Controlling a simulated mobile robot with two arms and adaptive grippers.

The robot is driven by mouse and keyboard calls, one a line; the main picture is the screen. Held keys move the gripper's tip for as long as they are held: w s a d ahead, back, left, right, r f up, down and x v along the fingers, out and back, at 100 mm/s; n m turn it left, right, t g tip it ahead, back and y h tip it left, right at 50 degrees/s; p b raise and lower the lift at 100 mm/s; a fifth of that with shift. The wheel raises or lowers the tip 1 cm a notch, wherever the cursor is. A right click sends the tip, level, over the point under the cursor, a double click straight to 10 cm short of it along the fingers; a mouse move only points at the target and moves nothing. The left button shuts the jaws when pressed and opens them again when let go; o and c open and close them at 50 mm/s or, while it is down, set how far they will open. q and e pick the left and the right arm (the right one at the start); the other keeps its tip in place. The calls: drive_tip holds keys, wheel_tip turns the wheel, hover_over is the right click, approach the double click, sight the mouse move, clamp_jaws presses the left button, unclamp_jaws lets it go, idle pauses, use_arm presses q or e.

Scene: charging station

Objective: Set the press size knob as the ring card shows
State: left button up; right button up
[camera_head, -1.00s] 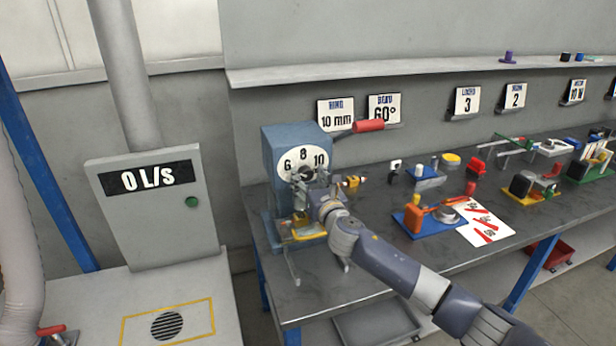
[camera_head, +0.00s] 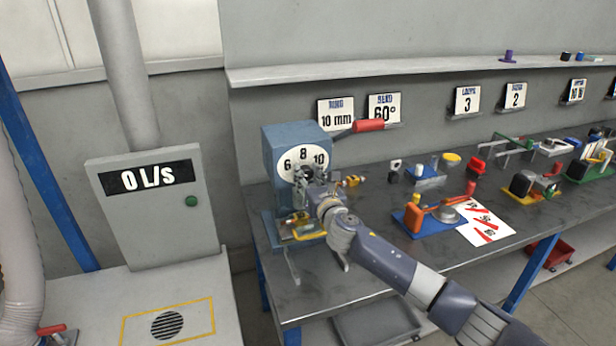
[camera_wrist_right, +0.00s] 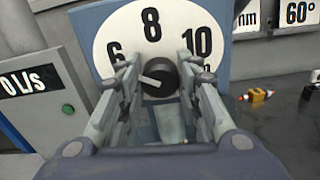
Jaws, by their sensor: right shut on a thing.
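The blue press (camera_head: 285,150) stands at the left end of the bench, with a white dial (camera_head: 305,157) marked 6, 8 and 10. Its black knob (camera_wrist_right: 160,78) shows in the wrist view, at the lower middle of the dial. The knob's white pointer lies toward the left, on the 6 side. My right gripper (camera_wrist_right: 157,80) has its fingers on both sides of the knob and is shut on it. The gripper (camera_head: 308,178) partly hides the knob in the head view. The ring card (camera_head: 336,115) reads 10 mm. My left gripper is out of view.
The press has a red-handled lever (camera_head: 368,126) to its right, near the 60° card (camera_head: 384,108). A small yellow part (camera_head: 353,181) lies right of my gripper. A blue fixture (camera_head: 430,222) and other small parts occupy the bench further right. The bench's front left is mostly clear.

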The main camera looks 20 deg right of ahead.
drive_tip(key=m, duration=0.6)
drive_tip(key=shift+d+f+m, duration=0.1)
drive_tip(key=shift+m, duration=0.3)
drive_tip(key=m, duration=0.3)
drive_tip(key=shift+m, duration=0.3)
drive_tip(key=m, duration=0.3)
drive_tip(key=shift+f+m, duration=0.1)
drive_tip(key=shift+m, duration=0.2)
drive_tip(key=m, duration=0.4)
drive_tip(key=shift+f+m, duration=0.1)
drive_tip(key=shift+m, duration=0.2)
drive_tip(key=m, duration=0.5)
drive_tip(key=shift+f, duration=0.1)
drive_tip(key=o, duration=1)
drive_tip(key=shift+o, duration=0.2)
